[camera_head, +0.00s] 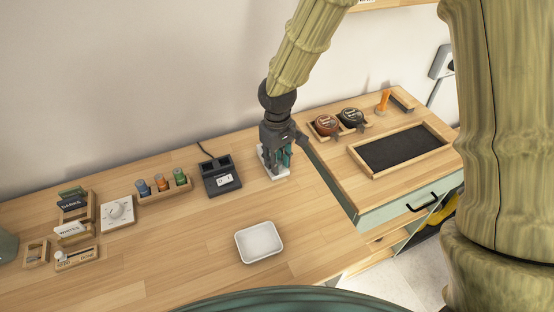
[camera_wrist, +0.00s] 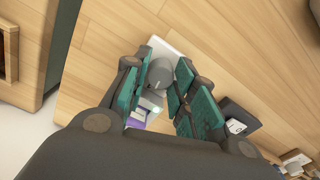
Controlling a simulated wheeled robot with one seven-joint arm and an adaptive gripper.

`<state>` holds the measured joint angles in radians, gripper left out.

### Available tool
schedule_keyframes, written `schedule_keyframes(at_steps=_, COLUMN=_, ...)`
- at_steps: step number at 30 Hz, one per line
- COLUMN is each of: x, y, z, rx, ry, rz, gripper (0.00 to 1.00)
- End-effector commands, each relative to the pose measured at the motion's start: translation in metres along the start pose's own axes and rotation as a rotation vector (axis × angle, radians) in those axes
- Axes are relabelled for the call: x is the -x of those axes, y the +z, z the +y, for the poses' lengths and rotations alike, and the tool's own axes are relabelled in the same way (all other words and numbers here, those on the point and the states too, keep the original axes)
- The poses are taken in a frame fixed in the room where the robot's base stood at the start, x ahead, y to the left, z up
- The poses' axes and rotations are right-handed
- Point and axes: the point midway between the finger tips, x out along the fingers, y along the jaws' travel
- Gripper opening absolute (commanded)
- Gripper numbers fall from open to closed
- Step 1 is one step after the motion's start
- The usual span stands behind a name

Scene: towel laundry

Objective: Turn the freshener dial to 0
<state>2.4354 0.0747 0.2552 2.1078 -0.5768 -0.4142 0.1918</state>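A small white-based device (camera_head: 280,176) stands on the wooden counter below my gripper (camera_head: 278,160), which hides most of it. The wrist view shows a grey round knob (camera_wrist: 160,74) on its white base (camera_wrist: 163,46), with a purple patch (camera_wrist: 136,122) nearby. I take this to be the freshener and its dial. My gripper (camera_wrist: 164,62) points down, its teal-padded fingers apart on either side of the knob. I see no clear grip on it, though contact is hard to judge. I cannot read any numbers or the dial's setting.
A black display box (camera_head: 220,178) stands close left of my gripper. A white dial plate (camera_head: 117,213), a rack of small bottles (camera_head: 164,188) and wooden label holders (camera_head: 75,257) are farther left. A white tray (camera_head: 259,242) lies in front. A dark-lined tray (camera_head: 367,171) is right.

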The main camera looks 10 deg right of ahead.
Motion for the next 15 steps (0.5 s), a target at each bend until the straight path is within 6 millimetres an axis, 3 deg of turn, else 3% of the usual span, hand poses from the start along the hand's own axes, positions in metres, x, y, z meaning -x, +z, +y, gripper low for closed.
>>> schedule_keyframes(at_steps=3, x=0.0001, y=-0.0001, z=-0.0001, rx=0.0, ry=0.0, rz=0.0, gripper=0.47)
schedule_keyframes(at_steps=15, x=-0.0008, y=-0.0003, z=-0.0004, rx=-0.017, ry=0.0, rz=0.001, gripper=0.47)
